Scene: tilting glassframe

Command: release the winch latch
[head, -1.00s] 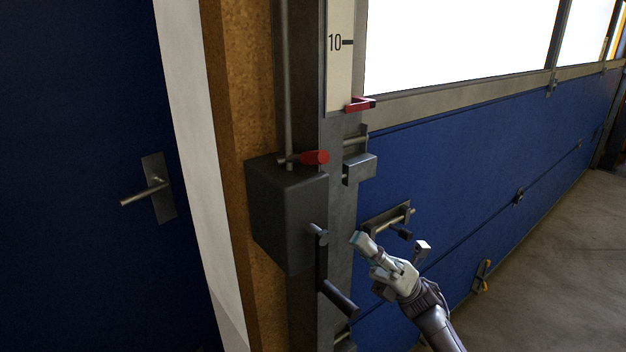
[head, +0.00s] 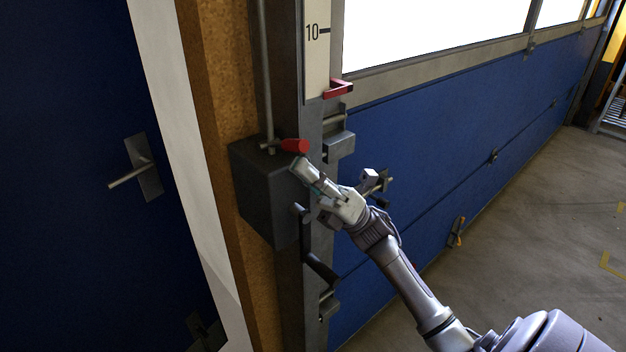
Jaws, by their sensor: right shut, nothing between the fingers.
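The winch is a dark grey box (head: 258,190) on the metal post. A latch with a red grip (head: 294,146) sticks out to the right at the top of the box, beside a thin vertical rod (head: 265,75). A crank handle (head: 320,266) hangs at the right side of the box. My right gripper (head: 301,167) is shut and empty. Its tip appears just below the red grip, in front of the box's upper right edge; whether they touch I cannot tell. My left gripper is not in view.
A white scale (head: 315,60) with a red pointer (head: 338,89) is on the post above. A grey bracket (head: 340,145) sits right of the latch. A blue panelled door (head: 420,150) stretches right. Another blue door with a lever handle (head: 130,175) is at left.

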